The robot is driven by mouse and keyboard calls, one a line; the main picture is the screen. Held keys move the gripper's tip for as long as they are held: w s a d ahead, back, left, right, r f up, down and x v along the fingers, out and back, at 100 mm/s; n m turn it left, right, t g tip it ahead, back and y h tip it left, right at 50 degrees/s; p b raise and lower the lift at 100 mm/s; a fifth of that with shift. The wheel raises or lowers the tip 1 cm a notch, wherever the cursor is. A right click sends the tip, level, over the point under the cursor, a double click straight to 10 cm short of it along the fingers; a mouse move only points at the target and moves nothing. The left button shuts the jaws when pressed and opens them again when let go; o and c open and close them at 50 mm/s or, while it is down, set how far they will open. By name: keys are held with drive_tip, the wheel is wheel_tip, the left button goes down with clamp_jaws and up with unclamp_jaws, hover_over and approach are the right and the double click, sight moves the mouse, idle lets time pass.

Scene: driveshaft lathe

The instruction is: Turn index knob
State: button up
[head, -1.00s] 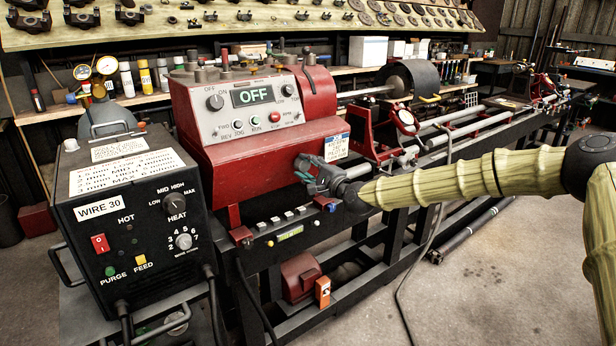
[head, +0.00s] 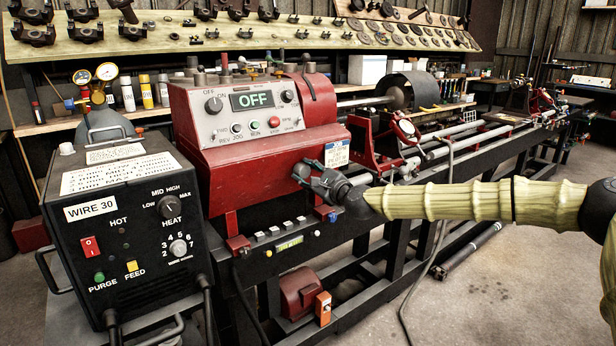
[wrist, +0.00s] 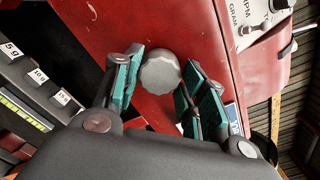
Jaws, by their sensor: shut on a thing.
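The index knob is a grey, scalloped round knob (wrist: 158,72) on the red front of the lathe (head: 255,165). In the wrist view it sits between the teal pads of my gripper (wrist: 166,75), one finger on each side, and the jaws are shut on it. In the head view my gripper (head: 303,172) is against the lower right of the red headstock and hides the knob.
A control panel (head: 230,118) above reads OFF. A black WIRE 30 box (head: 135,225) stands at the left front. Labelled weight buttons (wrist: 38,75) lie left of the gripper in the wrist view. The concrete floor (head: 520,280) at right is open.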

drive_tip(key=shift+w+d, duration=0.1)
drive_tip(key=shift+d, duration=0.05)
drive_tip(key=o, duration=1)
drive_tip(key=v, duration=1.2)
